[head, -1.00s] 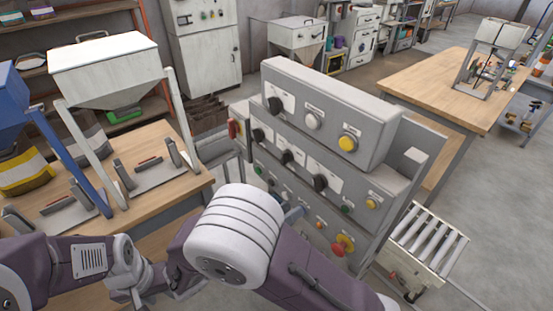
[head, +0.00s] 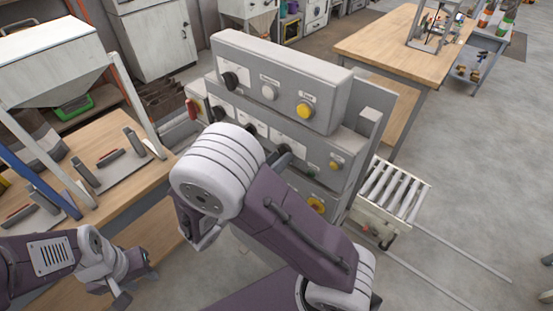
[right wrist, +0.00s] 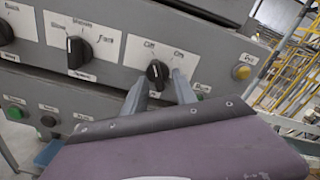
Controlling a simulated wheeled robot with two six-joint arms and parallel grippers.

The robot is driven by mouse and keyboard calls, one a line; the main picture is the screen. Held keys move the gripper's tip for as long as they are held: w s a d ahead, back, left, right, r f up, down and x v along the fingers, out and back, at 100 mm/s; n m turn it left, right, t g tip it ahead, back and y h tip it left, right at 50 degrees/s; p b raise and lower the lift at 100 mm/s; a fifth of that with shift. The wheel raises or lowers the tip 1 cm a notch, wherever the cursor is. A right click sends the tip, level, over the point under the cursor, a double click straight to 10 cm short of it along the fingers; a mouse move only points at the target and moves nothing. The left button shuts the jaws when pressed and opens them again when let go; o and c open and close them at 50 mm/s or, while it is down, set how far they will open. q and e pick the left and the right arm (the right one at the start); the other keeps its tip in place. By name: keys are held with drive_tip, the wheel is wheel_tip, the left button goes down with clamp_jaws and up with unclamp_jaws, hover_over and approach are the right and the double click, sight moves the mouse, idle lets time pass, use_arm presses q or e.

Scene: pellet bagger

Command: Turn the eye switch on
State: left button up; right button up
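The eye switch seems to be the black knob (right wrist: 157,73) with Off and On marks on the control panel in the right wrist view; its own name label is not readable. Its pointer stands nearly upright, tilted slightly toward Off. My right gripper (right wrist: 160,84) is open, with one finger on each side of this knob; I cannot tell whether they touch it. My left gripper (head: 136,286) looks open and empty, low at the left, away from the panel.
To the left of the knob is a slow/fast knob (right wrist: 78,50), and to its right a yellow button (right wrist: 241,72). A green button (right wrist: 14,113) is on the row below. A bench (head: 120,140) with a hopper stands left. A roller conveyor (head: 395,190) stands right.

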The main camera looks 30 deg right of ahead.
drive_tip(key=shift+w+a, duration=0.1)
drive_tip(key=shift+w, duration=0.05)
clamp_jaws()
drive_tip(key=shift+f+m, duration=0.1)
drive_tip(key=shift+m, duration=0.2)
drive_tip(key=shift+w+m+b, duration=0.1)
drive_tip(key=shift+m+b, duration=1.25)
drive_tip(key=shift+m, duration=4.45)
